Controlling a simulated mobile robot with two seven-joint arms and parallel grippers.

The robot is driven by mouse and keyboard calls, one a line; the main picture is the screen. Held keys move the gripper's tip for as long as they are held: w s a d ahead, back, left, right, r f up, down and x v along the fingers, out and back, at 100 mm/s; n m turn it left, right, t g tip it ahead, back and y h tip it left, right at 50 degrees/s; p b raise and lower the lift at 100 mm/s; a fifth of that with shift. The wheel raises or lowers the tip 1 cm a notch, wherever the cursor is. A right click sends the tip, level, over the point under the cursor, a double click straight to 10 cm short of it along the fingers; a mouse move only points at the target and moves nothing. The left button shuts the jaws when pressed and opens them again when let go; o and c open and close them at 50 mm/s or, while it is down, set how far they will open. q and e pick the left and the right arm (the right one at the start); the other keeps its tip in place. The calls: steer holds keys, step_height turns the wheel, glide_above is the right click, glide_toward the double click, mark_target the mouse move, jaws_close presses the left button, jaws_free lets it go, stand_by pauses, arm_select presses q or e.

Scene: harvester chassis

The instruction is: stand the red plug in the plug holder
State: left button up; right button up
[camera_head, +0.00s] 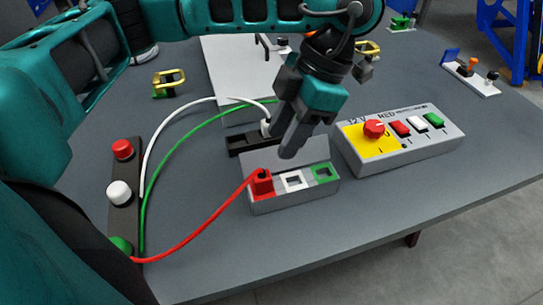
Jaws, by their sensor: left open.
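The red plug (262,186) sits at the left end of a grey socket box (296,200), in the red position. Its red cable (205,237) curves away to the lower left. A low black bar (243,146), apparently the plug holder, lies just behind the box. A white plug (265,128) stands at the bar, partly hidden by my gripper. The green cable's end is hidden behind the gripper. My left gripper (286,146) points down over the bar and the back of the box, up and right of the red plug. It is open, apart from the red plug. My right gripper is out of view.
The box's white (293,182) and green (325,174) sockets look empty. A grey control box (402,145) with a red knob stands to the right. A black strip (122,195) with coloured knobs is at left. The front of the table is clear.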

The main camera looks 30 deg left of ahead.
mark_target(263, 176)
arm_select(q)
steer(key=b+x, duration=0.1)
steer(key=x, duration=0.8)
steer(key=shift+f, duration=0.15)
jaws_close()
steer(key=shift+r+p, duration=1.05)
steer(key=shift+r, duration=0.35)
steer(key=shift+r+p, duration=0.4)
steer(key=shift+r, duration=0.85)
